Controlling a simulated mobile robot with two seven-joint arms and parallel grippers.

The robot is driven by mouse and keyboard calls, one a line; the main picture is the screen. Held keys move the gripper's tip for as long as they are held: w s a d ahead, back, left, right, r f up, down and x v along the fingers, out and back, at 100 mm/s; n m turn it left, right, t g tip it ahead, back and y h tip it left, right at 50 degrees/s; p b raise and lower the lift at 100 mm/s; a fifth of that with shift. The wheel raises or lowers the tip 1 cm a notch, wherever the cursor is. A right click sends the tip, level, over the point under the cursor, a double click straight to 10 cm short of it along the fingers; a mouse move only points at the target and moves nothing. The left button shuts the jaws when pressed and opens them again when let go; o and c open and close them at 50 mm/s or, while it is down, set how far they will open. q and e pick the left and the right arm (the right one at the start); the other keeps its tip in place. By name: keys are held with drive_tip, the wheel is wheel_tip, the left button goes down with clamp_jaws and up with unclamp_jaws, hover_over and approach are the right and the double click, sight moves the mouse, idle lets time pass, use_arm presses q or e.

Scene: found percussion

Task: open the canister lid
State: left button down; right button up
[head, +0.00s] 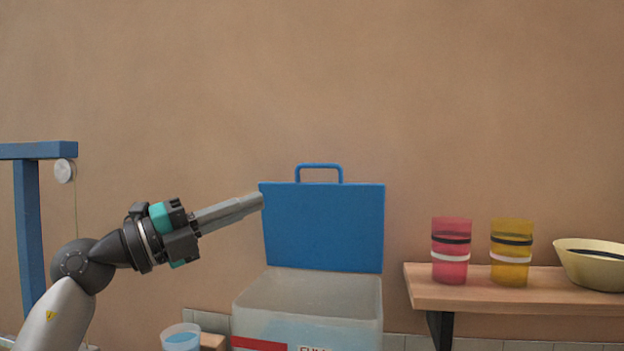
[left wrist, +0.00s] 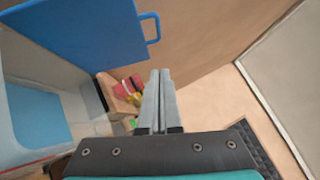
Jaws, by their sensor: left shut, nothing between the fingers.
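The canister (head: 308,298) is a pale translucent box with a red stripe and a partly cut-off label on its front. Its blue lid (head: 325,228) stands up, open, at the back rim, with a handle (head: 320,167) on its top edge. My left gripper (head: 258,201) is shut and empty, its tip at the lid's upper left edge; I cannot tell if it touches. In the left wrist view the shut fingers (left wrist: 158,75) point past the lid (left wrist: 85,30), and the canister (left wrist: 70,107) with something blue inside is at the left. My right gripper is not in view.
A wooden shelf (head: 470,298) at the right holds a red cup (head: 451,268), a yellow cup (head: 510,272) and a cream bowl (head: 597,268). A blue frame (head: 28,230) with a hanging disc stands at the left. A clear cup (head: 182,338) sits low, left of the canister.

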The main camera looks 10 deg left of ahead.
sight(307, 167)
use_arm(q)
drive_tip(key=shift+w+a+r+p+x, duration=0.1)
drive_tip(key=shift+w+a+p+x, duration=0.3)
drive_tip(key=shift+x, duration=1.65)
drive_tip(key=shift+w+a+r+p+x, duration=0.2)
drive_tip(key=shift+p+x, duration=0.35)
drive_tip(key=shift+x, duration=1.5)
drive_tip(key=shift+w+a+r+p+x, duration=0.1)
drive_tip(key=shift+w+a+p+x, duration=0.3)
drive_tip(key=shift+x, duration=1.65)
drive_tip(key=shift+s, duration=0.15)
drive_tip(key=w+p, duration=0.1)
drive_tip(key=p, duration=0.2)
drive_tip(key=w+r+n+y+p, duration=0.1)
drive_tip(key=w+p, duration=0.1)
drive_tip(key=p, duration=0.2)
drive_tip(key=shift+r+n+g, duration=0.1)
drive_tip(key=shift+n+g, duration=0.2)
drive_tip(key=shift+w+p, duration=0.25)
drive_tip(key=shift+p, duration=0.45)
